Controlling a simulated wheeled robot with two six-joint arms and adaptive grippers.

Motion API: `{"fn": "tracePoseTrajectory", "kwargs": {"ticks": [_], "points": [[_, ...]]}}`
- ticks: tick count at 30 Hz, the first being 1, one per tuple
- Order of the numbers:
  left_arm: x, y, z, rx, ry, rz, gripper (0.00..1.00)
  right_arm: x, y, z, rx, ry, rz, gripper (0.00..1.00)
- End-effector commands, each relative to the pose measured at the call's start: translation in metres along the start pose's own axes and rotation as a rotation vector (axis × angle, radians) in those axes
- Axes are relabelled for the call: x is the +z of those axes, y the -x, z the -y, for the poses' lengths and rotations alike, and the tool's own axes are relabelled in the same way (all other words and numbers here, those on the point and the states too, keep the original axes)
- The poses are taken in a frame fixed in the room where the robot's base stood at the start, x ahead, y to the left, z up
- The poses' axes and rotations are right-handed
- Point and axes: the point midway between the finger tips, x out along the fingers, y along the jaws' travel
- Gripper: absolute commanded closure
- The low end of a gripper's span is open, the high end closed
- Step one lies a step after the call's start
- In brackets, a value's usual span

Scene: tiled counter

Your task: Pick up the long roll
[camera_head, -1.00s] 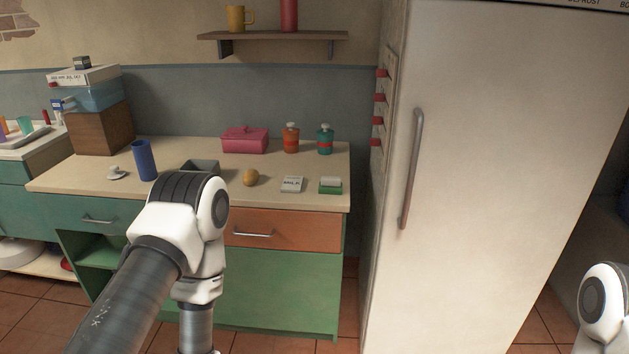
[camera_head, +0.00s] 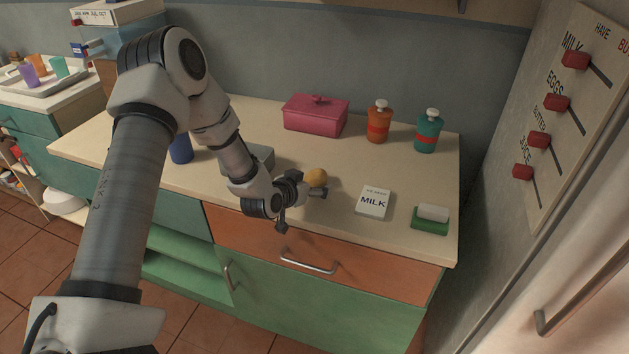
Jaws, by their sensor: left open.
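A golden-brown rounded thing (camera_head: 317,177), which looks like the roll, lies on the counter (camera_head: 340,226) near its front edge. Its near left part is hidden behind my left gripper. My left gripper (camera_head: 303,210) is open and empty at the counter's front edge. One finger reaches right, just in front of the roll in the picture, and the other points down. I cannot tell whether the finger touches the roll. My right gripper is not in view.
A milk carton (camera_head: 373,202) lies right of the roll, then a green sponge holder (camera_head: 430,220). A grey tray (camera_head: 262,158) and blue cylinder (camera_head: 181,148) are to the left. A pink box (camera_head: 316,115), orange bottle (camera_head: 379,121) and teal bottle (camera_head: 427,131) stand behind.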

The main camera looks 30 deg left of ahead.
Motion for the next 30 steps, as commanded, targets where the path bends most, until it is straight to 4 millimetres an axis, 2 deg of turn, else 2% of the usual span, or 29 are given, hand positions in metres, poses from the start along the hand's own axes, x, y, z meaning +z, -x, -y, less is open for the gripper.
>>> {"fn": "tracePoseTrajectory", "kwargs": {"ticks": [6, 7, 11, 12, 23, 30], "points": [[0.000, -0.004, 0.000, 0.001, 0.002, 0.001, 0.12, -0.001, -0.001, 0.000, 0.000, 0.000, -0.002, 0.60], [0.000, -0.004, 0.000, 0.001, 0.002, 0.001, 0.15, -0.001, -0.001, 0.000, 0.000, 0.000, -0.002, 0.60], [0.001, -0.004, 0.000, 0.001, 0.002, 0.001, 0.61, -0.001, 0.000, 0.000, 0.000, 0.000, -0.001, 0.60], [0.001, -0.004, 0.000, 0.001, 0.002, 0.001, 0.75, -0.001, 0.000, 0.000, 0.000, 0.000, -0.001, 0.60], [0.001, -0.003, -0.001, 0.001, 0.002, 0.004, 0.76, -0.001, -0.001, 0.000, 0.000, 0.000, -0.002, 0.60], [-0.017, 0.005, 0.000, 0.000, 0.004, 0.001, 0.76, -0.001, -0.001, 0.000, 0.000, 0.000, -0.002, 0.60]]}}
